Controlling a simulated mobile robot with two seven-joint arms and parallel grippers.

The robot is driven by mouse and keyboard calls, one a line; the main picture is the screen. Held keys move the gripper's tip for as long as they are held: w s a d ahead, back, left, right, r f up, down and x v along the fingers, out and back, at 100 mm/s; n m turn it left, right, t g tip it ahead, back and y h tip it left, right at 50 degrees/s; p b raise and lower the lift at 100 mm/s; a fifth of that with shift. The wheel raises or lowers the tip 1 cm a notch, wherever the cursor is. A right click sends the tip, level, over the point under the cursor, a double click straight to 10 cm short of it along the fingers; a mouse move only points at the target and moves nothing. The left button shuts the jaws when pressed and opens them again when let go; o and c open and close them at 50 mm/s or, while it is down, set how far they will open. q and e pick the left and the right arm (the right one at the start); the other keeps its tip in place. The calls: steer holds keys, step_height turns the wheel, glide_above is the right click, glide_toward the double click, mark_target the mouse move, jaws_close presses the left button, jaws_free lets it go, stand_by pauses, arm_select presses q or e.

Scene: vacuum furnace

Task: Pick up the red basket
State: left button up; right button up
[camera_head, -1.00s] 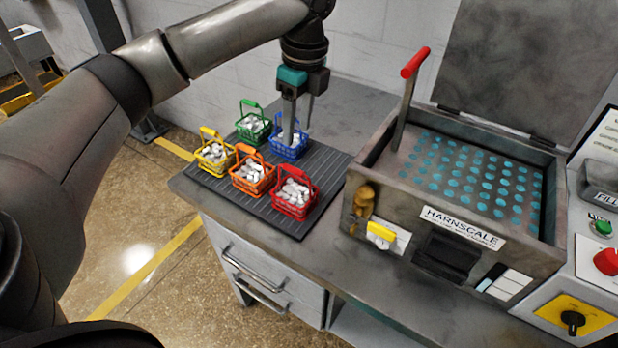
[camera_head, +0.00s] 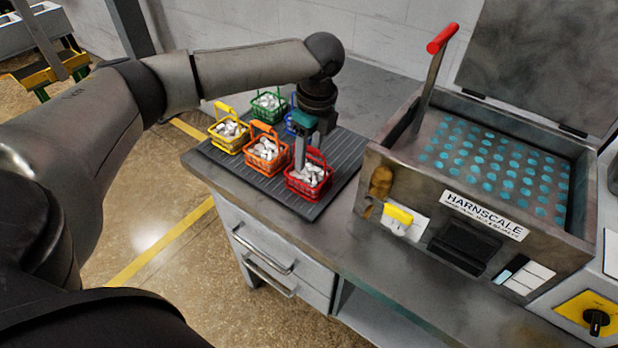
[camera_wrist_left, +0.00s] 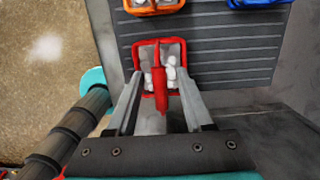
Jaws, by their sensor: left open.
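The red basket (camera_head: 309,182), filled with whitish pieces, stands upright at the near right end of a dark ribbed mat (camera_head: 243,170). My left gripper (camera_head: 306,165) points down over it from above. In the left wrist view the open fingers (camera_wrist_left: 160,98) lie on either side of the red handle (camera_wrist_left: 160,88), with the basket rim (camera_wrist_left: 140,52) beyond them. I cannot tell whether the fingers touch the handle. My right gripper is not in view.
Orange (camera_head: 264,150), yellow (camera_head: 228,133), green (camera_head: 268,104) and blue (camera_head: 290,125) baskets stand close by on the mat. The blue one is partly hidden behind my gripper. The Harnscale furnace box (camera_head: 465,210) with a red-tipped lever (camera_head: 425,80) stands to the right.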

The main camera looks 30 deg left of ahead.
arm_select(q)
step_height(320, 180, down, 2)
steer(key=shift+a, duration=0.15)
steer(key=shift+c, duration=0.2)
jaws_close()
steer(key=shift+r, duration=0.1)
stand_by(1.1)
